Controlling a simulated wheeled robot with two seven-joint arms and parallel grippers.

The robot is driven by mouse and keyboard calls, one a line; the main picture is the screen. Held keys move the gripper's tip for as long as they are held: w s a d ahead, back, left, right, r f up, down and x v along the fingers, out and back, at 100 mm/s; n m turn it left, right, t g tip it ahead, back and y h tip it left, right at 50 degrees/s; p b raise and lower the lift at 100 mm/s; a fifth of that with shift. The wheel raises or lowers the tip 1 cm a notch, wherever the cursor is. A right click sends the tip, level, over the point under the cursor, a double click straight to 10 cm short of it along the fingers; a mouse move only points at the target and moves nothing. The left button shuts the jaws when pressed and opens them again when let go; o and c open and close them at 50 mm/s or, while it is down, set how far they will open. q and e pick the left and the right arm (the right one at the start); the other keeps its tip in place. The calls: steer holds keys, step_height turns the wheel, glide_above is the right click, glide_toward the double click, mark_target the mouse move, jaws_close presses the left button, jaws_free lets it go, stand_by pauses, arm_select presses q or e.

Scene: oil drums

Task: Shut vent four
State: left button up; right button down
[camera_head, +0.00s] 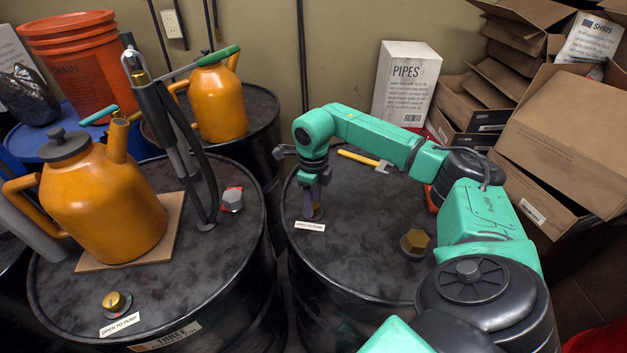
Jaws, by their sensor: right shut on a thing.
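My right gripper (313,208) reaches down onto the top of the right black drum (362,222). Its fingers are shut on a small vent knob, mostly hidden by them, just behind a white "OPEN TO PUMP" label (310,226). A similar brass vent knob (117,303) sits on the front left drum (225,262), behind its own "OPEN TO PUMP" label. No vent numbers are readable. Whether the held vent is open or shut cannot be told. My left gripper is not in view.
A brass hex cap (415,242) and a yellow-handled tool (362,160) are on the right drum. The front left drum carries an orange can (105,205), a hand pump (165,120) and a red-and-silver cap (232,200). Cardboard boxes (575,135) crowd the right.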

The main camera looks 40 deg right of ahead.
steer(key=shift+w+r, duration=0.2)
steer(key=shift+r, duration=0.05)
steer(key=shift+c, duration=2)
jaws_free()
steer(key=shift+f, duration=0.1)
steer(key=shift+s, duration=0.1)
step_height(320, 180, up, 15)
steer(key=shift+f+b, duration=0.2)
steer(key=shift+b, duration=0.1)
steer(key=shift+f, duration=0.1)
